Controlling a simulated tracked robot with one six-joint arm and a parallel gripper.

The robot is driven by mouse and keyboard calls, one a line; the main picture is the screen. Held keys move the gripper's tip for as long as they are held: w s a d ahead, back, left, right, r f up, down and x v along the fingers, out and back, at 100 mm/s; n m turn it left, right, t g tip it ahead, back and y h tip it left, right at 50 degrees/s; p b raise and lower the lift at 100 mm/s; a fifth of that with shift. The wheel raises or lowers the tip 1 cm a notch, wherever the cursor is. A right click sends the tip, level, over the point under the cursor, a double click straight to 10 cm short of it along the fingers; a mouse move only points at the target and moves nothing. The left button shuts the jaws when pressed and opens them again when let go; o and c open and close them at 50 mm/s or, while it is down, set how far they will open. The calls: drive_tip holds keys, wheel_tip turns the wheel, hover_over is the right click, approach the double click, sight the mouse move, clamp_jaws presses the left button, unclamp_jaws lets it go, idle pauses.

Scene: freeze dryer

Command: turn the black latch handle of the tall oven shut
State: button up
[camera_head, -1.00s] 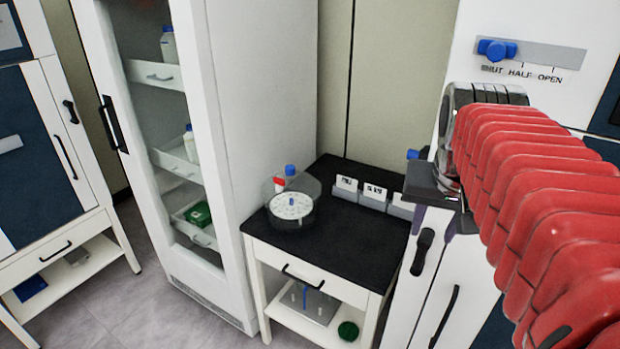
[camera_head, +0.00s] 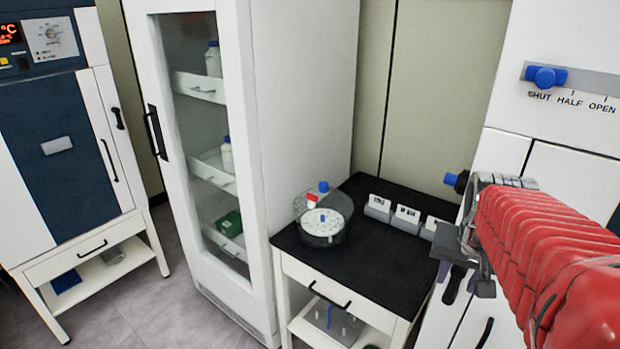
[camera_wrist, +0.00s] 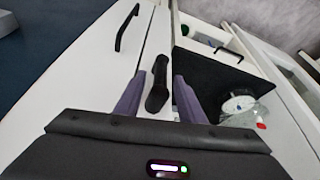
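The black latch handle (camera_wrist: 156,92) is on the white front of the tall oven at the right, beside the door seam. In the wrist view it lies between the two purple fingers of my gripper (camera_wrist: 160,75), which is open with a gap visible on each side. In the head view my gripper (camera_head: 446,268) is close to the tall oven (camera_head: 500,155), and the dark latch (camera_head: 454,286) shows just below it, partly hidden. I cannot tell how far the fingertips are from the door. A long black door handle (camera_wrist: 126,27) is farther along the same front.
A black-topped bench (camera_head: 375,262) with a round clear container (camera_head: 325,228) stands left of the oven. A white glass-door cabinet (camera_head: 255,150) is beyond it. Another blue-door oven (camera_head: 55,150) with its own latch is at far left. Grey floor (camera_head: 125,305) is clear there.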

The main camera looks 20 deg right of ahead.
sight(457, 279)
drive_tip(key=shift+x, duration=1.95)
drive_tip(key=shift+c, duration=0.2)
clamp_jaws()
